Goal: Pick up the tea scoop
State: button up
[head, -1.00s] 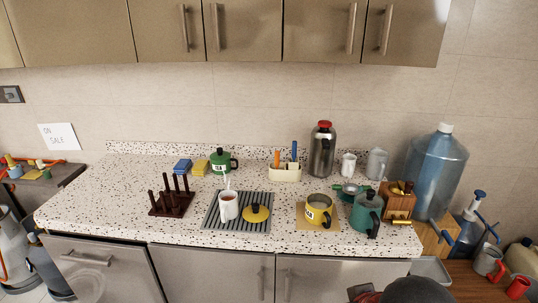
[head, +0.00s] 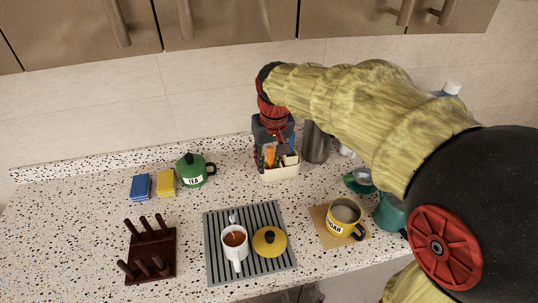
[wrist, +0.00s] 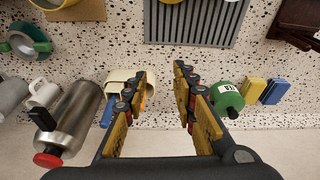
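I cannot tell for sure which piece is the tea scoop. A cream caddy (head: 280,173) at the back of the counter holds handled tools, one orange (head: 269,154) and one blue. A green TEA pot (head: 195,173) with a black lid knob stands to its left. My gripper (head: 272,150) points down at the caddy, partly hiding its tools. In the wrist view my gripper (wrist: 161,80) is open, with nothing between its fingers. There the caddy (wrist: 119,76) is partly behind the left finger, with the blue handle (wrist: 107,112) beside it, and the TEA pot (wrist: 228,98) is right of the fingers.
A steel flask (head: 316,145) stands just right of the caddy. Blue (head: 141,186) and yellow (head: 166,182) blocks lie left of the pot. A grey rack (head: 218,262) with a white mug (head: 235,250), a dark peg stand (head: 165,245) and a yellow SUGAR mug (head: 342,225) are in front.

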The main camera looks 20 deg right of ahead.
jog(key=w+d+f+g+p, duration=0.1)
jog(key=w+d+f+p, duration=0.25)
jog(key=w, duration=0.55)
jog(key=m+g+p, duration=0.1)
send_over(270, 158)
jog(key=f, duration=0.3)
jog(key=w+f, duration=0.1)
jog(key=f, duration=0.1)
jog(key=shift+d+f, duration=0.1)
jog(key=shift+d, duration=0.25)
jog(key=shift+w+d+f, duration=0.2)
jog(key=shift+f, duration=0.35)
notch_tip(270, 158, down, 8)
jog(key=shift+a+r+b, duration=0.15)
jog(key=shift+r+b, duration=0.1)
jog(key=shift+b, duration=0.25)
jog(key=shift+c, duration=1.2)
jog(key=c, duration=0.4)
jog(key=shift+r, duration=0.25)
